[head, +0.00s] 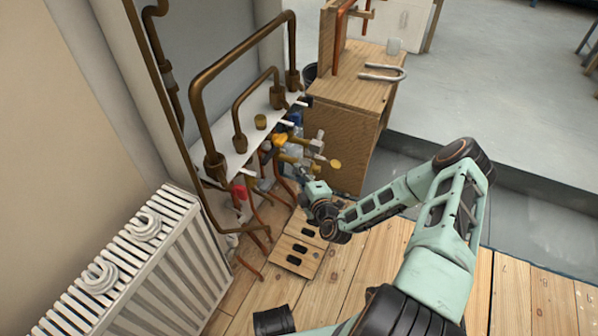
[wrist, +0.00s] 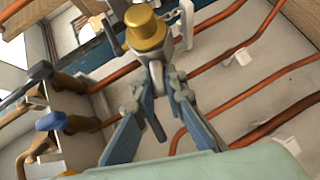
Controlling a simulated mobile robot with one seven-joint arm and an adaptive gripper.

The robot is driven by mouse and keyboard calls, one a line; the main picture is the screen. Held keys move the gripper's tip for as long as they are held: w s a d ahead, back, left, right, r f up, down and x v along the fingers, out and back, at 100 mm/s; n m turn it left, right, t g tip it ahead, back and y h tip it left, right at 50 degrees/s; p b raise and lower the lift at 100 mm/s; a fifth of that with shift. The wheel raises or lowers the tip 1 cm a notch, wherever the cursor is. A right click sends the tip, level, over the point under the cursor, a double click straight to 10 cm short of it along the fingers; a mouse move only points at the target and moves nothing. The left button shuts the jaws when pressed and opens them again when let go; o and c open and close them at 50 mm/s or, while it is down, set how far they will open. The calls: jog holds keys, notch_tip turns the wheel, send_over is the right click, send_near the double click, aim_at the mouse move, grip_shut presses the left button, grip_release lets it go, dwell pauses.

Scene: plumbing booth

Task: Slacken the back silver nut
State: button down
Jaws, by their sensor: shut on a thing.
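My gripper (wrist: 157,88) has its two fingers closed on a silver nut (wrist: 155,66) just below a round brass cap (wrist: 146,30) in the wrist view. A thin grey stem (wrist: 157,125) hangs down between the fingers. Which of the silver nuts this is, I cannot tell for sure. In the head view my gripper (head: 307,178) reaches in low at the valve group, where a brass cap (head: 335,163) and a silver fitting (head: 317,143) show. The grip itself is too small to make out there.
Copper pipes (wrist: 235,60) run close behind the fitting, and blue- and black-handled valves (wrist: 52,121) stand at the left in the wrist view. A white radiator (head: 135,262) is at left, a wooden cabinet (head: 345,135) behind, and a slotted wooden board (head: 298,245) on the floor.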

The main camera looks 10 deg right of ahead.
jog(key=f+n+t+y, duration=0.1)
jog(key=n+t, duration=0.1)
jog(key=f+n+t, duration=0.2)
jog(key=n, duration=0.1)
jog(key=f+n+t+y, duration=0.1)
jog(key=n+t, duration=0.1)
jog(key=n, duration=0.1)
jog(key=shift+w+d+f+t+y+b, duration=0.25)
jog(key=shift+w+d+t+y+b, duration=0.05)
jog(key=shift+b, duration=0.1)
jog(key=shift+w+d+n+y, duration=0.1)
jog(key=shift+n+y, duration=0.2)
jog(key=shift+n, duration=0.1)
jog(key=c, duration=2)
grip_release()
jog(key=shift+m, duration=0.3)
